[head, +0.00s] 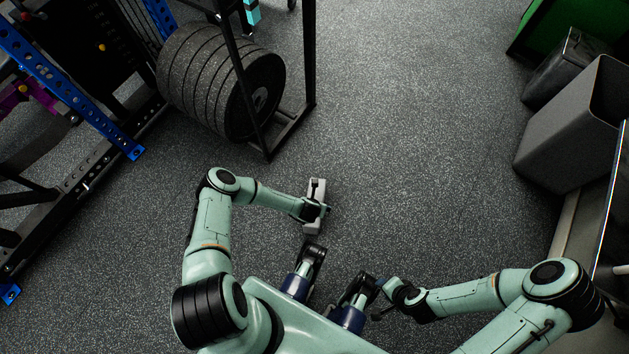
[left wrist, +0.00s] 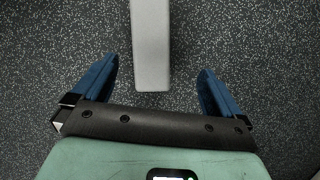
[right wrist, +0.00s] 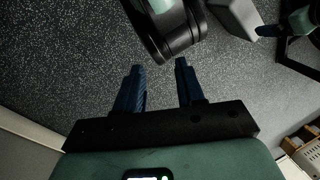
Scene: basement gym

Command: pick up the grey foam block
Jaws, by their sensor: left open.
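The grey foam block (head: 317,188) is a long, light grey bar on the dark speckled floor, in front of my base. My left gripper (head: 323,208) is over its middle in the head view. In the left wrist view the block (left wrist: 151,45) comes in from the top, and its near end lies between the two blue fingers, which are open and apart from it. The block also shows in the right wrist view (right wrist: 236,18), beside my left gripper. My right gripper (head: 378,300) is open and empty, low and right of the block.
A rack with several black weight plates (head: 215,85) stands beyond the block to the left. A blue and black frame (head: 65,95) is at far left. A grey bin (head: 565,135) stands at right. The floor (head: 430,130) between them is clear.

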